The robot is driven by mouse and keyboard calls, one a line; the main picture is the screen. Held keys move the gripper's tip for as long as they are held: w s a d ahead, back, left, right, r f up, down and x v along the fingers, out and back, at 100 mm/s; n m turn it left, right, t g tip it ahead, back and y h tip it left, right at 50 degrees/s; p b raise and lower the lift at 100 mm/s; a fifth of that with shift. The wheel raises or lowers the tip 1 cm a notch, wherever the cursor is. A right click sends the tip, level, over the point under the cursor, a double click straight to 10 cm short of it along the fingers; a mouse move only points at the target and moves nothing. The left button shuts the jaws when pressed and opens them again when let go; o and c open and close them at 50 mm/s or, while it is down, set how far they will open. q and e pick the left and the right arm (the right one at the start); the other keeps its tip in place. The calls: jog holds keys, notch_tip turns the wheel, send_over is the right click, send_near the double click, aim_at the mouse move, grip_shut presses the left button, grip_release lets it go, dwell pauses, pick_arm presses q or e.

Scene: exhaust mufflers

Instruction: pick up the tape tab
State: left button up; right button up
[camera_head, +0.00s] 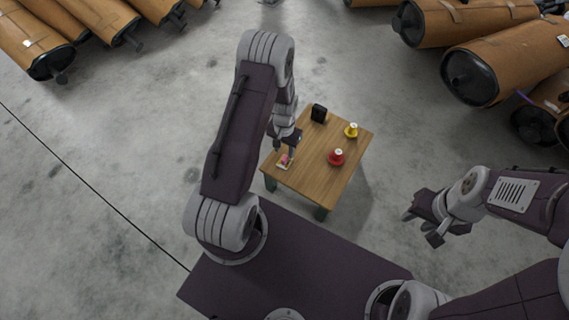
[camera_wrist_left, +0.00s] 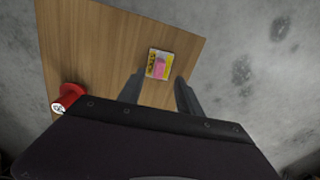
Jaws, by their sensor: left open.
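The tape tab (camera_wrist_left: 160,68) is a small pink piece on a pale and yellow square pad (camera_wrist_left: 151,72) in the left wrist view. In the head view the pink tab (camera_head: 285,159) shows near the left edge of the small wooden table, partly by my gripper. My left gripper (camera_wrist_left: 159,80) is open and empty, with its fingertips on either side of the pad's near edge in the left wrist view; its height above the pad is hard to judge. My right gripper (camera_head: 420,227) is open and empty, out over the floor right of the table.
The wooden table (camera_head: 310,185) also holds a red spool-like item (camera_head: 337,158), which shows in the left wrist view (camera_wrist_left: 67,98), a yellow one (camera_head: 351,131) and a black block (camera_head: 319,113). Brown mufflers (camera_head: 510,62) lie at the back. Concrete floor around the table is clear.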

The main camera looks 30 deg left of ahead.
aim_at(285, 157)
pick_arm(q)
notch_tip(285, 157, down, 6)
jog(key=b, duration=0.4)
jog(key=shift+d, duration=0.1)
jog(key=shift+r, duration=0.15)
grip_shut()
